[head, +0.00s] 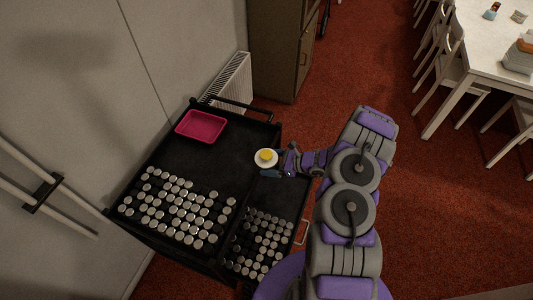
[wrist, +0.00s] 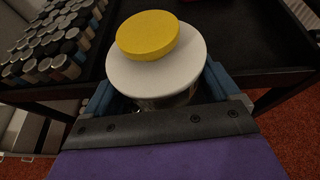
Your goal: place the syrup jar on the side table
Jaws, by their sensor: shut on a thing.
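A round jar with a wide white top and a yellow disc on it (head: 265,157) is between the fingers of my gripper (head: 271,163), by the right edge of the black cart. I take it for the syrup jar; no label shows. In the wrist view its white top (wrist: 186,66) fills the space between my blue fingers (wrist: 162,92), which are shut on its body. The body is mostly hidden under the top. I cannot tell whether its base touches the cart. No surface is clearly marked as the side table.
The black cart (head: 224,156) carries a pink tray (head: 201,125) at the back and rows of many small silver-lidded jars (head: 180,207) at the front. Its middle is clear. A radiator (head: 233,80) and cabinet (head: 284,48) stand behind. A white table (head: 478,62) with chairs is far right.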

